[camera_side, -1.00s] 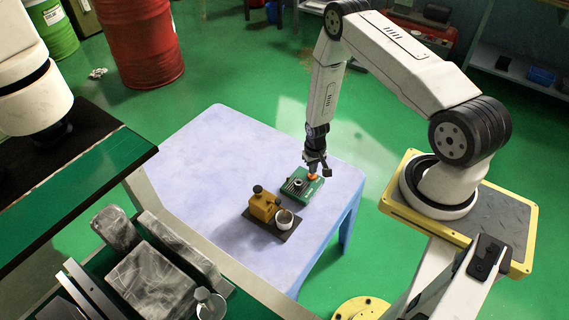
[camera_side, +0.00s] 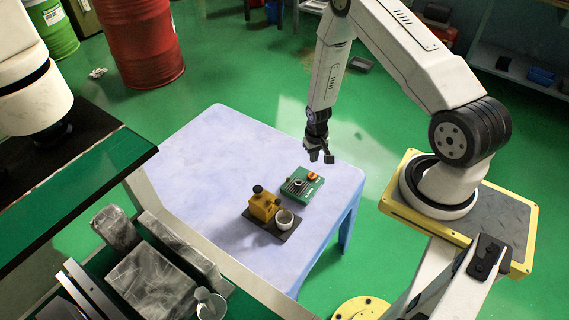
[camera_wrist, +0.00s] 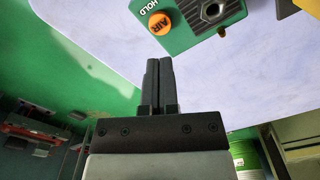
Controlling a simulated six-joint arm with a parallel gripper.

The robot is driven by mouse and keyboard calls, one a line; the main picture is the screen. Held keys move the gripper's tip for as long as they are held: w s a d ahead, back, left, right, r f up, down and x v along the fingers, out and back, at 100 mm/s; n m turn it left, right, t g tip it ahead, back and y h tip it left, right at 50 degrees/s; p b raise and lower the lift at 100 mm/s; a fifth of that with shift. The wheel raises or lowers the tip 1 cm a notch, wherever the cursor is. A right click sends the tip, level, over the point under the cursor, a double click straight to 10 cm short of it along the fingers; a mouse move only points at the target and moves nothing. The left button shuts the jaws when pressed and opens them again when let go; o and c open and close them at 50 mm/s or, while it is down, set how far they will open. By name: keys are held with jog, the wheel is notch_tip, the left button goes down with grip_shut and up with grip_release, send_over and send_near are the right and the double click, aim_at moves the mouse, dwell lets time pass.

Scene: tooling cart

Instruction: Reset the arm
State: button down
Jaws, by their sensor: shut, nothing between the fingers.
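My gripper (camera_side: 319,155) is shut and empty, held above the far right part of the pale blue table (camera_side: 222,135). In the wrist view my gripper (camera_wrist: 158,65) shows its two dark fingers side by side. A green block (camera_side: 302,186) lies on the table just below and left of my gripper. It has an orange knob (camera_side: 312,176) and a round dark-centred port.
A yellow fixture (camera_side: 262,205) and a white cup (camera_side: 284,220) stand on a dark plate beside the green block. A green-edged bench with metal parts (camera_side: 150,280) is at lower left. A red drum (camera_side: 140,40) stands behind the table. The table's left half is clear.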

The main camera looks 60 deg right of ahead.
jog(key=shift+r, duration=0.3)
jog(key=a+r+n+t, duration=0.1)
jog(key=a+r, duration=0.3)
jog(key=r, duration=0.4)
jog(key=a+r+n, duration=0.2)
jog(key=a+r, duration=0.3)
jog(key=r, duration=0.3)
jog(key=a+r+n+t, duration=0.1)
jog(key=a+r, duration=0.3)
jog(key=r, duration=0.4)
jog(key=s+a+r+n, duration=0.2)
jog(key=s+a+r, duration=0.2)
jog(key=s, duration=0.1)
jog(key=shift+s+a+t, duration=0.25)
jog(key=shift+s+t, duration=0.05)
jog(key=shift+s, duration=0.05)
